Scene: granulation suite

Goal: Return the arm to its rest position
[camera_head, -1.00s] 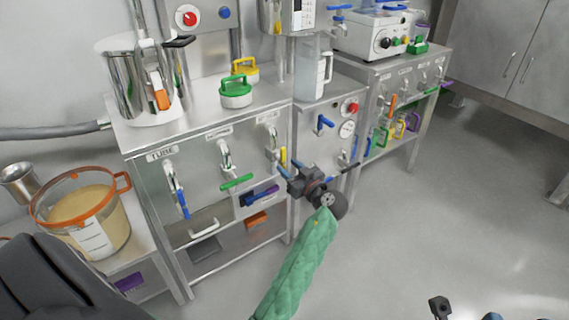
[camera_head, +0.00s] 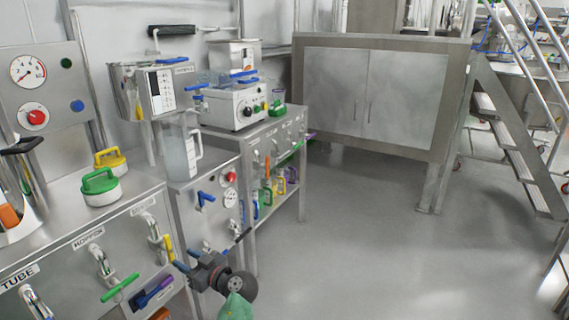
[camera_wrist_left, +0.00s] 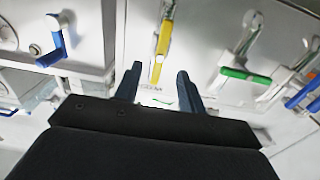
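My left gripper (camera_head: 187,262) is low in the head view, in front of the steel cabinet, with a green-sleeved arm (camera_head: 236,308) behind it. Its two blue fingers are apart in the left wrist view (camera_wrist_left: 158,84), with nothing held between them. Beyond the fingertips is a valve with a yellow handle (camera_wrist_left: 163,40) on the cabinet front. The same yellow handle (camera_head: 169,248) is just left of the gripper in the head view. I cannot tell the exact gap between them. My right gripper is not in view.
A green-handled valve (camera_wrist_left: 245,75) and a blue handle (camera_wrist_left: 54,48) flank the fingers. A clear jug (camera_head: 181,150) and a green-lidded pot (camera_head: 100,187) stand on the steel tops. Open grey floor (camera_head: 370,230) lies to the right; steel stairs (camera_head: 510,150) stand beyond.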

